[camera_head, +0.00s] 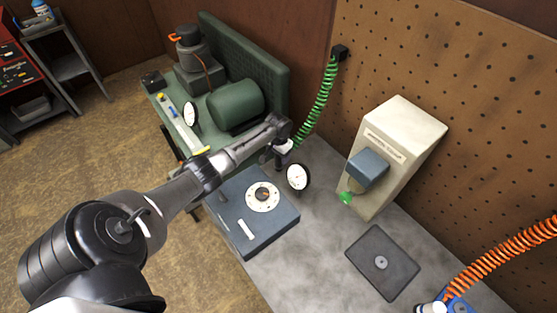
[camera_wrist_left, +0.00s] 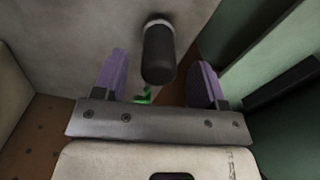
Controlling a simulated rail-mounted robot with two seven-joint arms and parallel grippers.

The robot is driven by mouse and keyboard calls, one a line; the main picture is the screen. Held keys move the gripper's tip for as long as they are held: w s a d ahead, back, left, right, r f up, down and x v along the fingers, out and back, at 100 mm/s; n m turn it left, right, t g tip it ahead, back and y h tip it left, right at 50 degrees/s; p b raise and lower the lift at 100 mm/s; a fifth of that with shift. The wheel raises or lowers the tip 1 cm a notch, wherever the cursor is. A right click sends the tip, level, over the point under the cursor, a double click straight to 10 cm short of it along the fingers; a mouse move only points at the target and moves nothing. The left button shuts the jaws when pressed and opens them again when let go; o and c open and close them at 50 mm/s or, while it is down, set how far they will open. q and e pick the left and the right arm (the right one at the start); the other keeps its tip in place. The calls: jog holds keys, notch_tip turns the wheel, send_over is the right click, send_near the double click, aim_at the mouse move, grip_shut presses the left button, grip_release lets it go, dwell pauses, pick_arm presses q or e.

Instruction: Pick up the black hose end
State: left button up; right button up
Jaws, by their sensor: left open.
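In the left wrist view the black hose end (camera_wrist_left: 158,55) is a dark rounded cylinder with a pale collar at its far end. My left gripper (camera_head: 284,148) is open. Its two purple fingers stand on either side of the hose end in the wrist view, with a gap on both sides. I cannot tell how deep the hose end sits between them. In the head view the gripper is at the lower end of the green coiled hose (camera_head: 318,104), and the hose end is mostly hidden there. My right gripper is not in view.
A blue-grey box with a dial (camera_head: 247,212) and a round gauge (camera_head: 298,177) stand close below the gripper. A green compressor (camera_head: 236,104) is behind left. A cream cabinet (camera_head: 400,150), black mat (camera_head: 383,262) and orange coiled hose (camera_head: 510,252) are to the right.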

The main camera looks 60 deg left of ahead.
aim_at(279, 159)
pick_arm(q)
jog(key=shift+f, duration=1.6)
jog(key=shift+c, duration=0.2)
jog(key=c, duration=1)
